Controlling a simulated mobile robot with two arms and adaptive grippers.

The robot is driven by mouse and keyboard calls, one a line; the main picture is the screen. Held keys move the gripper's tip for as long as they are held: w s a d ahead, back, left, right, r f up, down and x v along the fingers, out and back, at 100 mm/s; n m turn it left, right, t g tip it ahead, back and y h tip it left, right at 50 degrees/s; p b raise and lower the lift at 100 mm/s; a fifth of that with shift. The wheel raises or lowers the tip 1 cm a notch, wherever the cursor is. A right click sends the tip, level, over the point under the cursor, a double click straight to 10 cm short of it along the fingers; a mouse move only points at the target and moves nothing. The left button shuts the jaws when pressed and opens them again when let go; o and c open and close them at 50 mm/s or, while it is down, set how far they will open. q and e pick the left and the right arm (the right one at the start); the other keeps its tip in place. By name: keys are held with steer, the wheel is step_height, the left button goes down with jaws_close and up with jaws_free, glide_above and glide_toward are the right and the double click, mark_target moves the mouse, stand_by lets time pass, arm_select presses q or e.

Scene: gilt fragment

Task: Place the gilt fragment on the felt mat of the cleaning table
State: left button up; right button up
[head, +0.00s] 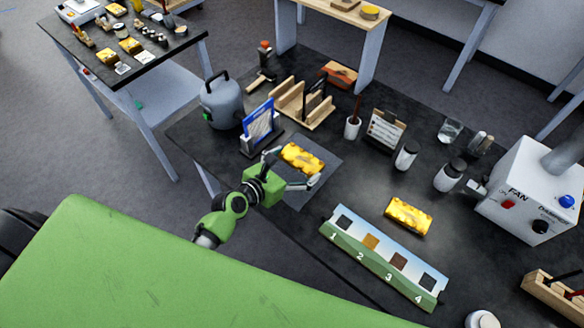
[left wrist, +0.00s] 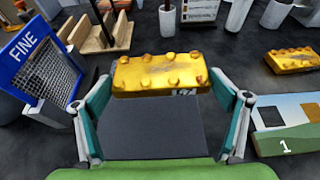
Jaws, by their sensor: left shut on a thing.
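A gold, bumpy gilt fragment (head: 302,158) is between the fingers of my left gripper (head: 293,171), which is shut on it. In the left wrist view the fragment (left wrist: 160,74) spans the gap between the two teal finger pads (left wrist: 160,88), its long side across. It is over the dark grey felt mat (head: 325,168) on the black table. The mat (left wrist: 150,130) also shows below the fragment in the left wrist view. I cannot tell whether the fragment touches the mat. A second, similar gilt piece (head: 408,216) lies on the table to the right. My right gripper is not in view.
A blue-framed "FINE" screen (head: 260,128) stands close left of the gripper, with a grey canister (head: 221,102) behind. A wooden rack (head: 303,104) and cup (head: 352,128) stand beyond the mat. A numbered sample strip (head: 383,257) lies to the right, and a white fan box (head: 532,190) stands farther right.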

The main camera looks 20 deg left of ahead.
mark_target(292, 174)
arm_select(q)
steer(key=f, duration=0.1)
steer(key=w+a+f+b, duration=0.1)
steer(key=w+f+b, duration=0.1)
steer(key=shift+a+f, duration=0.15)
steer(key=shift+a, duration=0.15)
steer(key=shift+f+b, duration=0.15)
steer(key=shift+b, duration=0.2)
steer(key=shift+w, duration=0.25)
steer(key=shift+w+a+f+b, duration=0.1)
steer(key=shift+f+b, duration=0.2)
steer(key=shift+b, duration=0.1)
steer(key=f+b, duration=0.3)
steer(key=shift+w+a, duration=0.1)
steer(key=shift+a, duration=0.1)
steer(key=shift+f+b, duration=0.25)
steer(key=shift+b, duration=0.35)
steer(key=shift+r, duration=0.1)
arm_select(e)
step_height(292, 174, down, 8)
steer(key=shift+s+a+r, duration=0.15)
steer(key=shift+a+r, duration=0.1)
arm_select(q)
steer(key=o, duration=1)
steer(key=shift+f, duration=0.2)
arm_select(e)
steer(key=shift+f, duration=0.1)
